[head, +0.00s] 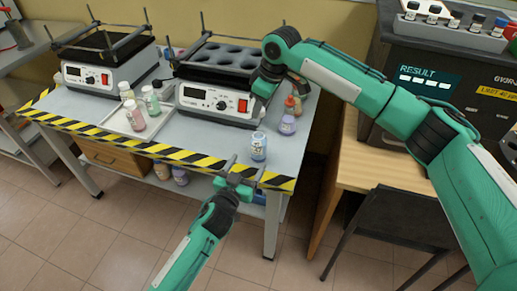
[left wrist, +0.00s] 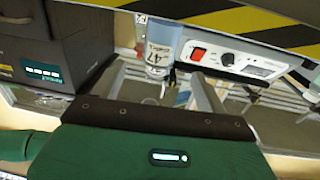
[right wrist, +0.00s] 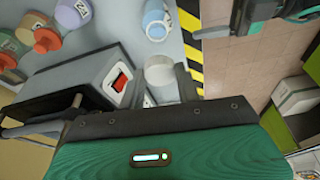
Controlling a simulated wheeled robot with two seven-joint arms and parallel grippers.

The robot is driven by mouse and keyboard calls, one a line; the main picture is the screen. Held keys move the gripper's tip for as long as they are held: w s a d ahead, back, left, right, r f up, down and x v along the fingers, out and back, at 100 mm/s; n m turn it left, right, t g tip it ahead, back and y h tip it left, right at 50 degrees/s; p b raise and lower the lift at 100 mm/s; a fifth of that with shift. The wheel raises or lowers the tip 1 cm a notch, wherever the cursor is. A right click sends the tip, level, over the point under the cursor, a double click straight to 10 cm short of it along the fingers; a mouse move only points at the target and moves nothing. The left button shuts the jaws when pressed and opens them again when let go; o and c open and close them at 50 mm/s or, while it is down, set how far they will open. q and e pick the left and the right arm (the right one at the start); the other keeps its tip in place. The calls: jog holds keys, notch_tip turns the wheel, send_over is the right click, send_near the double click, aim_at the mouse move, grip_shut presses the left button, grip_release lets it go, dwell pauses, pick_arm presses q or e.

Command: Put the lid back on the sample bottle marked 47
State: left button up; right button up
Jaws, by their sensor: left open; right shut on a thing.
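My right gripper (head: 264,88) is above the bench by the right shaker, behind the bottle. In the right wrist view it is shut on a white lid (right wrist: 160,74); the open bottle (right wrist: 156,22) stands beyond it.
A purple bottle (head: 288,124) and others stand behind the bottle on the right. The right shaker (head: 215,104) is close to its left. A white tray (head: 116,122) with several bottles lies further left. Striped tape (head: 170,153) marks the bench edge. A dark analyser (head: 440,110) stands at right.

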pick_arm(q)
jog(key=x, duration=0.9)
jog(key=shift+w+d, duration=0.15)
jog(key=shift+w, duration=0.15)
jog(key=c, duration=1.4)
jog(key=shift+c, duration=0.2)
pick_arm(e)
send_over(259, 131)
jog(key=shift+s+d+f, duration=0.15)
jog(key=shift+f, duration=1.1)
jog(key=shift+s+d+f, duration=0.1)
jog(key=shift+f, duration=1.1)
jog(key=shift+f, duration=0.9)
jog(key=shift+f, duration=0.55)
